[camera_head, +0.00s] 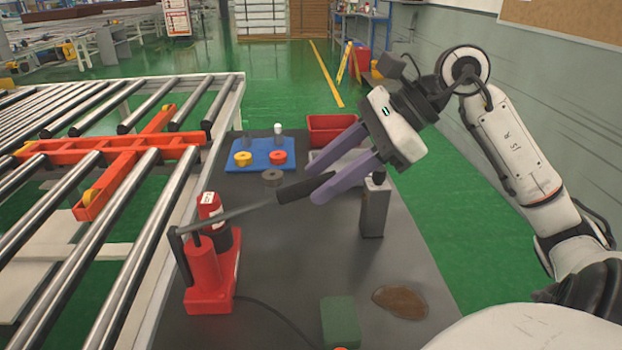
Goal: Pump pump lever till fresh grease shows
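The red pump (207,275) stands upright on the dark table at the left. Its grey pump lever (240,211) rises slightly to the right and ends in a black grip (295,190). My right gripper (315,184) reaches in from the right, with its two purple fingers above and below the grip's far end. The fingers are apart with the grip between them; I cannot tell whether they press on it. A red cylinder with a white label (209,206) stands at the pump's back. A brown, shiny patch (400,301) lies on the table at the right. My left gripper is not in view.
A grey metal block (374,208) with a black top stands close below my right gripper. A blue tray (261,155) with coloured rings, a red bin (331,128) and a green block (340,322) are on the table (285,270). A roller conveyor (130,285) borders the left.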

